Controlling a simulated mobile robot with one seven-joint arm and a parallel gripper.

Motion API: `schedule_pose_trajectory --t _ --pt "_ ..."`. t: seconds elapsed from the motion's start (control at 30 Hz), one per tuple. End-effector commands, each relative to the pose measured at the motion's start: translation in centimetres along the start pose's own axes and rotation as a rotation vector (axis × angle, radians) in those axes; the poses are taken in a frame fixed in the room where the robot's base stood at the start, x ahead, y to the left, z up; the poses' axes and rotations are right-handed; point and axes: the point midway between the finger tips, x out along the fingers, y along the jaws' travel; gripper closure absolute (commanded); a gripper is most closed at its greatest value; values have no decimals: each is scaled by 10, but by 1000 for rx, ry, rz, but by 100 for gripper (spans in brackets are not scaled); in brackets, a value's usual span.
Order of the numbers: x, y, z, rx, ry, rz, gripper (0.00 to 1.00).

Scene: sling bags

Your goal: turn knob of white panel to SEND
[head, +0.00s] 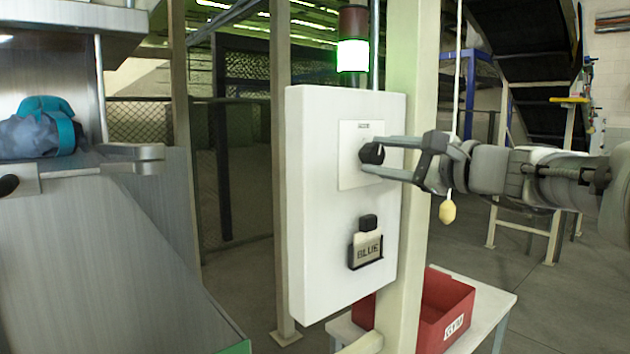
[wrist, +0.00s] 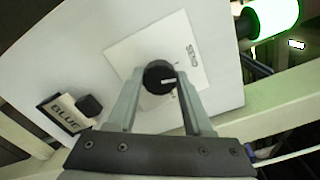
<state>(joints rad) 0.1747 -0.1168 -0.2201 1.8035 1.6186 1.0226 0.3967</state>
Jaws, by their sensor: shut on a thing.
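The white panel (head: 325,240) is mounted on a pale post in the middle of the head view. Its black round knob (head: 371,153) sits on a lighter square plate with small lettering above it, too small to read surely. My gripper (head: 372,154) reaches in from the right and is shut on the knob, one finger on each side. In the wrist view the knob (wrist: 159,77) is between the fingertips, with a white pointer mark on its face. The plate's lettering (wrist: 191,56) is small and rotated there.
A black holder with a card reading BLUE (head: 366,248) is lower on the panel. A lamp (head: 352,54) glows green above it. A red bin (head: 445,305) stands on a low table behind the post. A yellow pull handle (head: 447,211) hangs below my wrist. A blue bag (head: 40,130) lies at left.

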Motion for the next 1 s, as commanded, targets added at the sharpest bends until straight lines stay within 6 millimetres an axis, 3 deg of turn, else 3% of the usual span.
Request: schedule_pose_trajectory --t 0.4,1.0 --pt "0 3 -2 -238 0 1 100" --pt "0 1 0 -293 0 2 100"
